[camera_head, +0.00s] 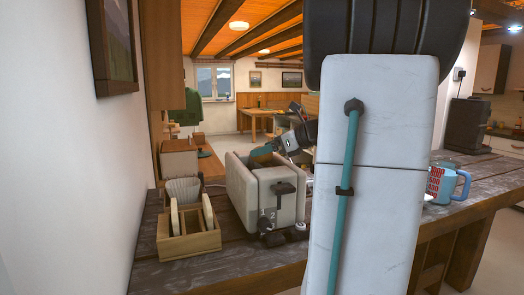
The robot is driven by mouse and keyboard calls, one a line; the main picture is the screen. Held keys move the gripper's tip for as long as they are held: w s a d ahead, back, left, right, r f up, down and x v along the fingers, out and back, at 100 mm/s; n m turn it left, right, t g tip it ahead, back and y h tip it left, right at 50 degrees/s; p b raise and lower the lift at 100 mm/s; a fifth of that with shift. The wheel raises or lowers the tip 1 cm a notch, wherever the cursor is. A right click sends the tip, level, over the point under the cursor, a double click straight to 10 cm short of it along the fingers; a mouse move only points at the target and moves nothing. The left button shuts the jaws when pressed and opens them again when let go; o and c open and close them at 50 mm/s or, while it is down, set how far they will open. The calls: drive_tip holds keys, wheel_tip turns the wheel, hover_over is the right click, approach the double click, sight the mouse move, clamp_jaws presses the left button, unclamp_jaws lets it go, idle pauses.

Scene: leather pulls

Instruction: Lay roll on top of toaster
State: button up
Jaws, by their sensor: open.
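The cream toaster (240,197) stands upright on the dark wooden counter, left of the middle of the view. Its lever and dial face me. My gripper (263,153) is just above the toaster's far top side, small and partly hidden by the toaster and my own arm. Its jaws are open. Whether it touches the toaster cannot be told. I cannot make out a roll for certain; part of the counter is hidden behind my arm.
A blue mug (441,185) with red lettering is on the right. The counter's front left (215,267) is bare. A wall borders the left.

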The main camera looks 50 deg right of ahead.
drive_tip(key=v, duration=1)
drive_tip(key=shift+s, duration=0.1)
drive_tip(key=w+a+f+n+g, duration=0.1)
drive_tip(key=a+n, duration=0.1)
drive_tip(key=a, duration=0.2)
drive_tip(key=w+a+f+n+g+y, duration=0.1)
drive_tip(key=w+a+n, duration=0.1)
drive_tip(key=a, duration=0.2)
drive_tip(key=w+a+f+n+g+y, duration=0.1)
drive_tip(key=a+n, duration=0.1)
drive_tip(key=a, duration=0.2)
drive_tip(key=shift+w+a+f, duration=0.1)
drive_tip(key=shift+w+a, duration=0.05)
drive_tip(key=shift+a, duration=0.25)
drive_tip(key=s+a+f+n+g, duration=0.1)
drive_tip(key=a+f+n+g, duration=0.15)
drive_tip(key=a+n, duration=0.35)
drive_tip(key=s+a+f+n+g, duration=0.1)
drive_tip(key=a+f+n+g, duration=0.15)
drive_tip(key=a, duration=0.55)
drive_tip(key=s+a+f+n+g+h, duration=0.3)
drive_tip(key=s+a+f+n+h, duration=0.2)
drive_tip(key=n, duration=1.3)
drive_tip(key=s+a+f, duration=0.3)
drive_tip(key=s+a, duration=0.2)
drive_tip(key=s, duration=0.1)
drive_tip(key=shift+n+g, duration=0.3)
drive_tip(key=shift+n, duration=0.05)
drive_tip(key=shift+a+f, duration=0.1)
drive_tip(key=shift+a, duration=0.05)
